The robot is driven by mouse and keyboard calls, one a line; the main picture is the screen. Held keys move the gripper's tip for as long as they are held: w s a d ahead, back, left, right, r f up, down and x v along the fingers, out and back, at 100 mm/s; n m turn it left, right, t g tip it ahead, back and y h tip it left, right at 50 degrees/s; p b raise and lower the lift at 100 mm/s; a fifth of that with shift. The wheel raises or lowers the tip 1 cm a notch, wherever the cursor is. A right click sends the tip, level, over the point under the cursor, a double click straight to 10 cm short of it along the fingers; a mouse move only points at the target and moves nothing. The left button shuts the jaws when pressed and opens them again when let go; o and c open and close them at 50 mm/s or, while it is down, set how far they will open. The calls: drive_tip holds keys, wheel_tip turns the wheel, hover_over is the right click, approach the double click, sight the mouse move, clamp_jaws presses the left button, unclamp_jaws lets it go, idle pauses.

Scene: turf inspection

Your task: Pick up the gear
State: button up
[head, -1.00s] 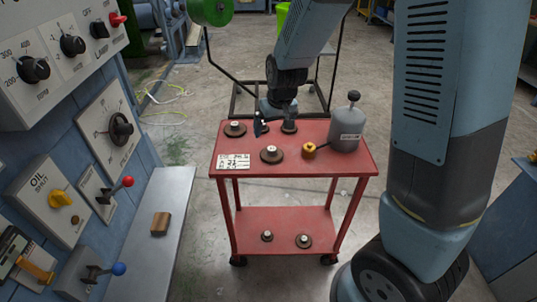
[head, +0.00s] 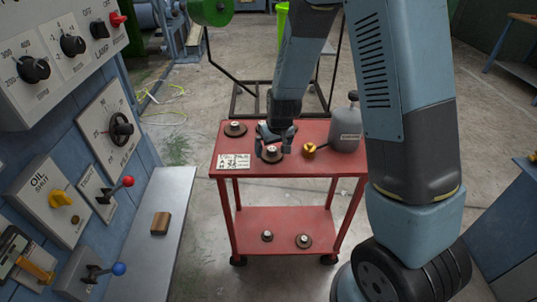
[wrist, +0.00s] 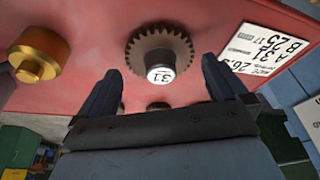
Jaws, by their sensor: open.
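A dark toothed gear (head: 272,157) with a pale hub lies on the top shelf of the red cart (head: 225,149). Another gear (head: 235,129) lies at the cart's back left. Two smaller-looking gears (head: 267,236) (head: 303,241) lie on the lower shelf.
A white card (head: 234,161) with numbers lies at the cart's front left. A control panel (head: 60,120) and a grey ledge (head: 150,255) with a brown block (head: 160,223) stand at left.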

drive_tip(key=shift+x, duration=0.8)
drive_tip(key=shift+c, duration=0.3)
drive_tip(key=c, duration=1)
drive_tip(key=shift+c, duration=0.3)
drive_tip(key=shift+r, duration=0.15)
